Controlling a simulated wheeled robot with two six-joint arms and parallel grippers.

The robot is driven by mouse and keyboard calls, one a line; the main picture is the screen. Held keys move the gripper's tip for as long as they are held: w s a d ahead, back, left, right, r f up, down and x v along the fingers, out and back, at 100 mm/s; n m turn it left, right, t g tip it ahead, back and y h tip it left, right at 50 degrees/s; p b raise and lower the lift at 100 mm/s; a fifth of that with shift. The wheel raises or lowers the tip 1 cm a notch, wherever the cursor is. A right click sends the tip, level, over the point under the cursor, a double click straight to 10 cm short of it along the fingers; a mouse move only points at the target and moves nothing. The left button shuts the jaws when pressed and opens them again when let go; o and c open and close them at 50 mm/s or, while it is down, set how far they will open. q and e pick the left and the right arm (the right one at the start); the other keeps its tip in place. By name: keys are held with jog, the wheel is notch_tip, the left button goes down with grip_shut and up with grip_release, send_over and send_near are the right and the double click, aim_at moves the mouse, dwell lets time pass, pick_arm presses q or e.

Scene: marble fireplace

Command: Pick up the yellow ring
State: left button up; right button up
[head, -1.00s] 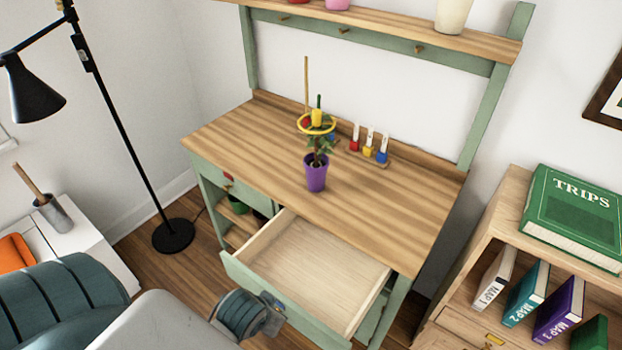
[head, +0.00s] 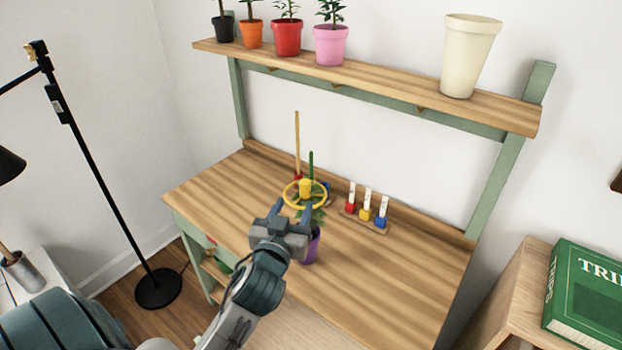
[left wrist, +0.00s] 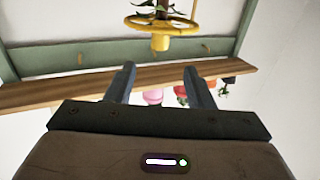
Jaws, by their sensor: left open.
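The yellow ring (head: 305,187), with a yellow knob at its middle, sits level around the plant in the purple pot (head: 311,247) on the workbench. In the left wrist view the yellow ring (left wrist: 160,28) shows at the top, just beyond the fingertips and apart from them. My left gripper (head: 291,208) is open and empty, in front of the ring and close to its near side in the head view. The gripper hides part of the pot and plant. My right gripper is not in view.
A wooden rod (head: 297,145) and a green stake (head: 311,165) rise by the ring. A rack of colored tubes (head: 366,215) stands to the right. A shelf (head: 370,85) with several pots hangs above. The bench top (head: 400,270) is clear at right.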

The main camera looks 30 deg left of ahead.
aim_at(304, 184)
pick_arm(q)
jog(key=p+x, duration=0.4)
jog(key=x, duration=0.5)
jog(key=shift+r, duration=0.15)
jog(key=shift+w+a+f, duration=0.15)
jog(key=shift+w+f, duration=0.1)
jog(key=shift+w, duration=0.35)
jog(key=c, duration=1)
jog(key=shift+s, duration=0.1)
jog(key=shift+c, duration=0.2)
